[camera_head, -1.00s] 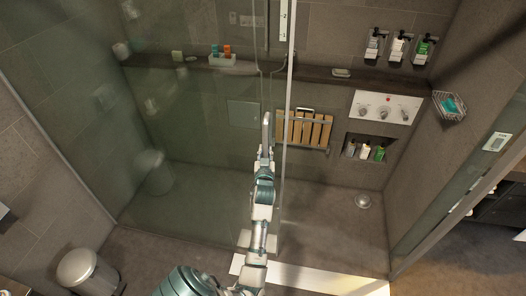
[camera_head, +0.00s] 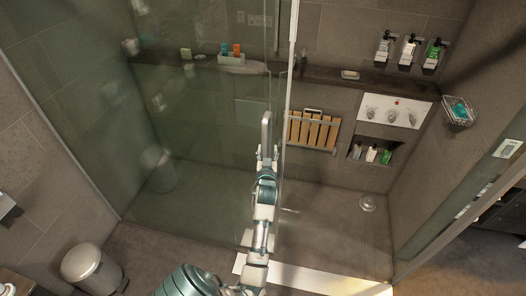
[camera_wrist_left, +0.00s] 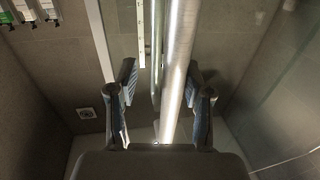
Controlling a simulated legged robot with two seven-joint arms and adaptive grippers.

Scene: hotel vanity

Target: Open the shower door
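The glass shower door (camera_head: 215,130) stands across the left part of the shower, with its bright vertical edge near the middle of the head view. Its metal bar handle (camera_head: 266,128) stands upright near that edge. My left gripper (camera_head: 267,154) is at the lower part of the handle. In the left wrist view, the handle (camera_wrist_left: 178,60) runs between the two open fingers (camera_wrist_left: 162,85), nearer the right one, with gaps visible on both sides. Whether a finger touches it I cannot tell. My right gripper is not in view.
Right of the door edge is an opening with a white sill (camera_head: 315,277). Inside are a wooden seat (camera_head: 314,130), a control panel (camera_head: 395,111) and bottles. A metal bin (camera_head: 90,265) stands at the lower left. Another glass panel (camera_head: 465,195) is at the right.

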